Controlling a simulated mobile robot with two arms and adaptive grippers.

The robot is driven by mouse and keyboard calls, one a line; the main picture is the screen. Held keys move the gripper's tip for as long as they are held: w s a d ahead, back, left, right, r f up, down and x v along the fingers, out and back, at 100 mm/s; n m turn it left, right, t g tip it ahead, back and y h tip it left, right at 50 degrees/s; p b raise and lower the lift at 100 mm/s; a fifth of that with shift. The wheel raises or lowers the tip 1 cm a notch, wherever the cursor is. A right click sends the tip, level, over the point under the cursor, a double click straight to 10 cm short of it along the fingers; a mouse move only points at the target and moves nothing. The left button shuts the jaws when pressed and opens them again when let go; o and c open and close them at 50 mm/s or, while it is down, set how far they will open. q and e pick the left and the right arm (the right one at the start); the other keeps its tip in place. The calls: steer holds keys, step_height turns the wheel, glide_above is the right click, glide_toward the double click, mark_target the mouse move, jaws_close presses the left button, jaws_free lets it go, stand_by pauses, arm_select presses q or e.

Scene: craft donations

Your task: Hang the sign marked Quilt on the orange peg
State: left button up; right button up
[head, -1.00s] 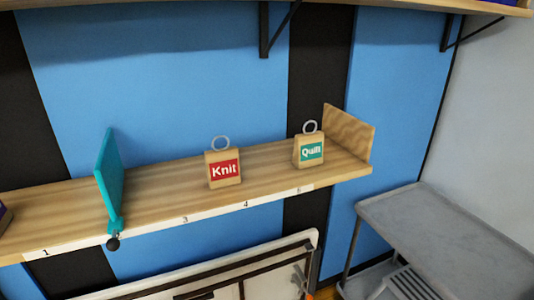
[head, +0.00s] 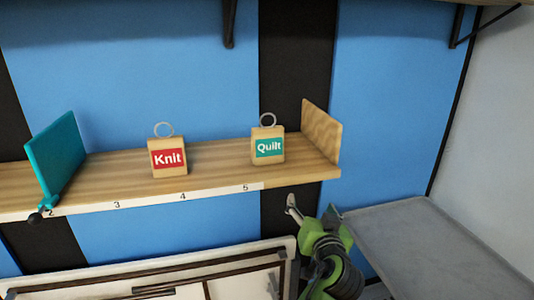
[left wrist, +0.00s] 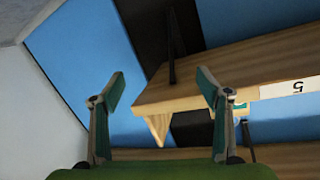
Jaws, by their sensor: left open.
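The Quilt sign (head: 268,147) is a small wooden block with a teal label and a metal ring on top. It stands upright on the wooden shelf (head: 215,178), near its right end, above the number 5. My left gripper (head: 312,214) is below and right of the sign, in front of the shelf's right end, apart from it. In the left wrist view its fingers (left wrist: 158,92) are spread and empty. A teal and cream bit there, likely the sign, is mostly hidden behind one finger. I see no orange peg now. My right gripper is not in view.
A similar block with a red Knit label (head: 168,158) stands left of the Quilt sign. A teal divider (head: 55,152) and a wooden end panel (head: 321,132) bound this shelf section. A grey cart (head: 420,230) is at the lower right, and a framed board (head: 150,280) below.

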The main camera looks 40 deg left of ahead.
mark_target(269, 148)
arm_select(q)
steer(key=s+a+r+n+g+y, duration=0.1)
steer(key=s+a+r+n+y, duration=0.15)
steer(key=r, duration=0.35)
steer(key=s+a+r+n+y, duration=0.1)
steer(key=s+a+r+n, duration=0.1)
steer(key=s+r+n, duration=0.3)
steer(key=shift+m+y, duration=0.25)
steer(key=shift+m, duration=0.5)
steer(key=x, duration=0.5)
steer(key=r+x, duration=0.1)
steer(key=x, duration=0.2)
steer(key=shift+w+a+p, duration=0.2)
steer(key=shift+p, duration=0.15)
steer(key=x, duration=0.3)
steer(key=b+x, duration=0.1)
steer(key=x, duration=0.2)
steer(key=shift+d+f, duration=0.1)
steer(key=shift+f, duration=0.15)
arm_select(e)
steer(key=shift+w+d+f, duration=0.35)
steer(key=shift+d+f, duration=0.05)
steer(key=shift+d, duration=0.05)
arm_select(q)
steer(key=c, duration=0.8)
steer(key=shift+r, duration=0.1)
steer(key=shift+r, duration=0.1)
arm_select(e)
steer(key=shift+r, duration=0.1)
